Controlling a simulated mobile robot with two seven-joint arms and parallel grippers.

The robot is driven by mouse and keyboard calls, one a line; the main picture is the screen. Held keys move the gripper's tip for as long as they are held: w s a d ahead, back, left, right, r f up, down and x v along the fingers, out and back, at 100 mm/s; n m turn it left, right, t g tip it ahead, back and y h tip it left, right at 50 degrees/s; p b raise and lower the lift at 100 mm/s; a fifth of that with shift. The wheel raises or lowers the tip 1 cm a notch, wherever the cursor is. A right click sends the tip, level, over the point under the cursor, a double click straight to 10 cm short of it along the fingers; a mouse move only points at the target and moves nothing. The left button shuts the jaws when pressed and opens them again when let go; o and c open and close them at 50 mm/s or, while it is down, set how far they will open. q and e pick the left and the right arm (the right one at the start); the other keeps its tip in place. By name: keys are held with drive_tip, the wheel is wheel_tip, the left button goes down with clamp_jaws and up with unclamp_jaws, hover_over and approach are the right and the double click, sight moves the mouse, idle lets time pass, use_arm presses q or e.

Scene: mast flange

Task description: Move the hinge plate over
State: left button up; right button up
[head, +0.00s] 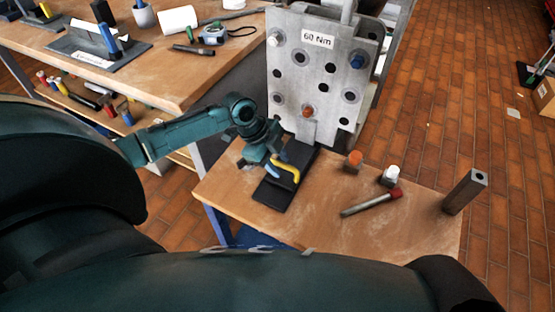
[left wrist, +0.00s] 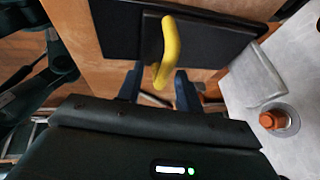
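A flat dark plate (head: 276,198) with a yellow handle (head: 288,172) lies on the small wooden table, at the foot of the upright grey flange (head: 305,95); it appears to be the hinge plate. My left gripper (head: 276,163) is over the plate, at the handle. In the left wrist view, the two blue fingers of my left gripper (left wrist: 158,76) stand apart, with the end of the yellow handle (left wrist: 168,45) between them and gaps showing at both sides. The dark plate (left wrist: 215,38) shows behind the handle. My right gripper is not in view.
The flange carries a "60 Nm" label and several bolts, including an orange one (head: 307,112). Right of the plate are an orange-topped block (head: 353,161), a white-topped block (head: 390,176), a red-ended tool (head: 371,202) and a tall grey post (head: 465,191). A cluttered workbench (head: 150,75) stands left.

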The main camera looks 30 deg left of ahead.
use_arm(q)
drive_tip(key=v, duration=1.3)
drive_tip(key=shift+p, duration=0.35)
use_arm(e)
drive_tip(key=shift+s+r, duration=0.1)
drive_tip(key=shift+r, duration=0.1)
